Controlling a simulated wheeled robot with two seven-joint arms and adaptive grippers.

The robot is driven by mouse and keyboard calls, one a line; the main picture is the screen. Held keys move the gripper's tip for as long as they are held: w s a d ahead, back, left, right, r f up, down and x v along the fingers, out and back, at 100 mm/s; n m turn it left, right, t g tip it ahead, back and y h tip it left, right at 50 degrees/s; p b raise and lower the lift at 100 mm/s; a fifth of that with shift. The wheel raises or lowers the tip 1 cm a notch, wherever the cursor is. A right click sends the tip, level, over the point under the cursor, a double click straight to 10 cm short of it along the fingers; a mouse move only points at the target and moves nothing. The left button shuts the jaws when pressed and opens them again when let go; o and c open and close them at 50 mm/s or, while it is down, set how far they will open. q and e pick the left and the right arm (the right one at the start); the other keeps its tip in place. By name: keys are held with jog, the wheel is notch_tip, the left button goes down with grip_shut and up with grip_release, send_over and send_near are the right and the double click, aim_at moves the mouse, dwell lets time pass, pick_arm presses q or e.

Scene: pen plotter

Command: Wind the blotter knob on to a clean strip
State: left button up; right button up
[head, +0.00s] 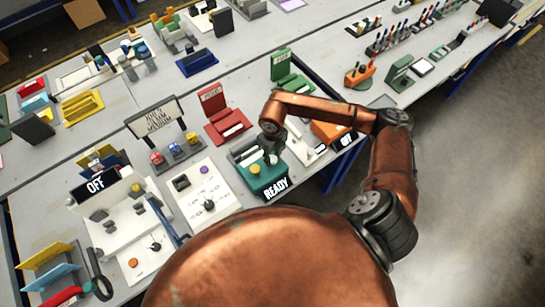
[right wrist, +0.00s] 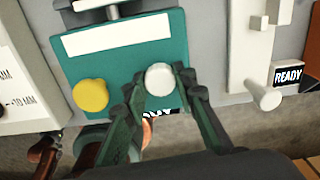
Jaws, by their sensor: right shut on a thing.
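The teal blotter unit (head: 262,178) stands near the table's front edge, with a READY sign (head: 276,188) on its front. In the right wrist view its teal top (right wrist: 125,65) carries a blank-looking white strip (right wrist: 118,35), a yellow knob (right wrist: 90,95) and a round white knob (right wrist: 160,79). My right gripper (head: 271,148) reaches down onto the unit from above. In the right wrist view its two fingers (right wrist: 161,84) are shut on the white knob, one on each side. The yellow knob is to their left, apart from them. My left gripper is not in view.
A white panel (head: 203,200) with a dial stands left of the unit, and a red device (head: 228,125) behind it. To the right are a white device (right wrist: 246,50) with a peg and an orange device (head: 327,131). The floor (head: 450,200) beyond the front edge is clear.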

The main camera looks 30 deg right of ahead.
aim_at(272, 158)
jog(key=shift+w, duration=0.1)
jog(key=o, duration=1.2)
jog(key=shift+c, duration=0.2)
notch_tip(272, 158, up, 12)
jog(key=shift+a, duration=0.1)
